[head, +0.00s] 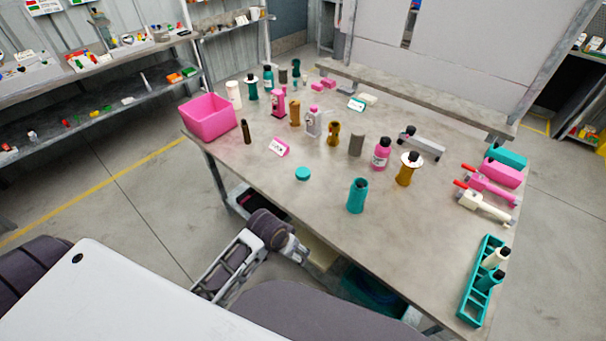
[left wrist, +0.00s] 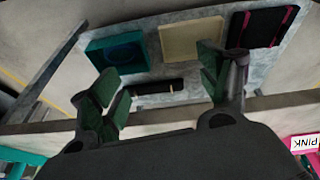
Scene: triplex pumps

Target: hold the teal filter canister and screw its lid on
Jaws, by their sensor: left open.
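The teal filter canister (head: 357,196) stands upright near the front edge of the table, with a dark top and no teal lid on it. A round teal lid (head: 303,174) lies flat on the table to its left and slightly behind. In the head view my left gripper (head: 296,250) is low, in front of the table's front edge, clear of canister and lid; its fingers are hard to make out there. In the left wrist view my left gripper (left wrist: 163,88) has its fingers wide apart with nothing between them. My right gripper is in neither view.
A pink bin (head: 208,119) stands at the table's left corner. Several bottles and a pink label stand (head: 279,147) are behind the lid. A teal rack (head: 480,282) and clamps (head: 486,195) are at the right. Boxes (left wrist: 192,42) lie on a lower shelf.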

